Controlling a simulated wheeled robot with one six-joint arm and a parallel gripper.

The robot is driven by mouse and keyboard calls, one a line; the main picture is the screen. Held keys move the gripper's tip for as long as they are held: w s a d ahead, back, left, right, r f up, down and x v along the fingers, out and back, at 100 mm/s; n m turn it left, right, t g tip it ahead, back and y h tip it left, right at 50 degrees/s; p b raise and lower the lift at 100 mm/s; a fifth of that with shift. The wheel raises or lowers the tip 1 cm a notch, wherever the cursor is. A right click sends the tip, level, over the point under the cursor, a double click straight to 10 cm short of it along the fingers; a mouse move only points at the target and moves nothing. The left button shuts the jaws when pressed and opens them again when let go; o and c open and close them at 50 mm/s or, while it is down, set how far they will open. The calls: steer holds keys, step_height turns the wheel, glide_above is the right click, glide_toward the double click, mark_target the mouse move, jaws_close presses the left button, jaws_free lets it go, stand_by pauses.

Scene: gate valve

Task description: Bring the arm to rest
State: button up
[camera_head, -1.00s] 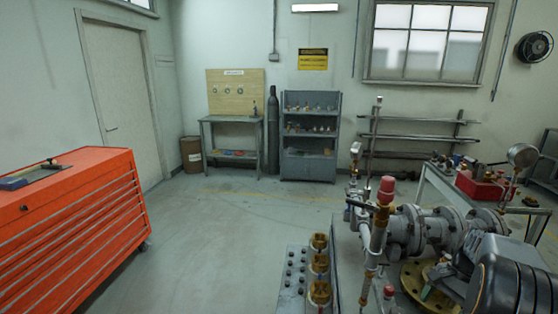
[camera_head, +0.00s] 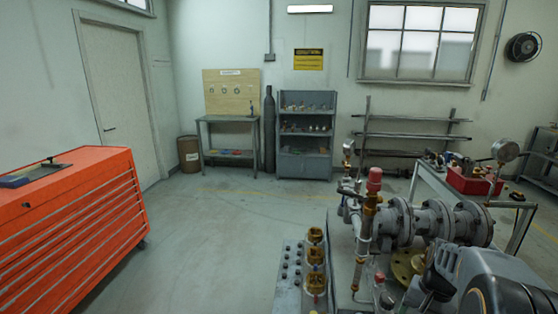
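My arm (camera_head: 470,268) fills the lower right corner as grey and black rounded links, close to the camera. A dark part at its left end (camera_head: 432,285) may be my gripper; its fingers cannot be made out, nor whether they hold anything. The arm hides part of a brass-coloured round flange (camera_head: 403,264) behind it. A grey flanged pipe assembly (camera_head: 433,219) stands just beyond the arm. A thin upright pipe with a red cap (camera_head: 375,180) rises at its left end.
A grey panel (camera_head: 289,270) with several brass fittings (camera_head: 315,257) lies left of the pipes. A red tool cabinet (camera_head: 75,225) stands at left. A side table at right holds a red box (camera_head: 470,181), with a round gauge (camera_head: 504,150) nearby. The middle floor is clear.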

steer(key=s+a+r+n+t, duration=0.2)
steer(key=s+a+r+n, duration=0.1)
steer(key=a, duration=0.5)
steer(key=s+a+r+n+t+h, duration=0.1)
steer(key=s+a+r+n+t, duration=0.1)
steer(key=a+n, duration=0.3)
steer(key=s+a+r, duration=0.1)
steer(key=a, duration=0.3)
steer(key=shift+s+r+t+h, duration=0.15)
steer(key=shift+s+t+h, duration=0.15)
steer(key=shift+s+t, duration=0.1)
